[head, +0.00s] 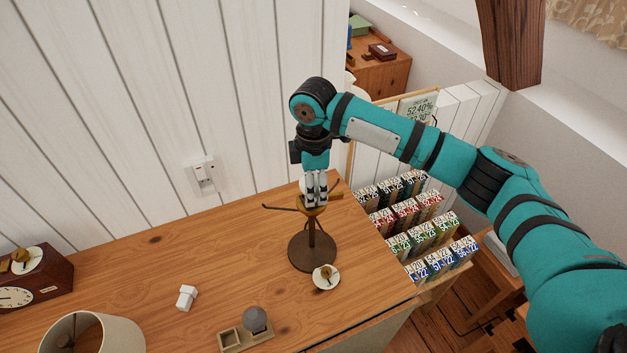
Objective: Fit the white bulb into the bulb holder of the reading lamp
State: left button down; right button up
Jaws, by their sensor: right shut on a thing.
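The reading lamp has a dark round base (301,254), a thin stem and a brass-coloured bulb holder (312,210) at its top. It stands upright on the wooden table (232,248), without a shade. My right gripper (316,200) points down directly over the holder, shut on the white bulb (304,185). Only a small pale part of the bulb shows beside the fingers. The fingers hide the place where bulb and holder would meet, so I cannot tell how far the bulb is seated. My left gripper is not in view.
A white dish (318,285) with a small brass-coloured piece sits by the lamp base. A lampshade (110,335), a white block (186,297), a wooden tray (228,341), a grey ball (255,319) and a clock (50,275) are left. Rows of cards (420,235) lie right.

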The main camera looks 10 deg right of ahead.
jog(key=shift+f, duration=0.15)
jog(key=o, duration=1.1)
jog(key=shift+o, duration=0.2)
jog(key=shift+r, duration=0.45)
notch_tip(320, 180, up, 11)
jog(key=b, duration=0.3)
jog(key=shift+a+f, duration=0.1)
jog(key=shift+f, duration=0.1)
jog(key=shift+r, duration=0.4)
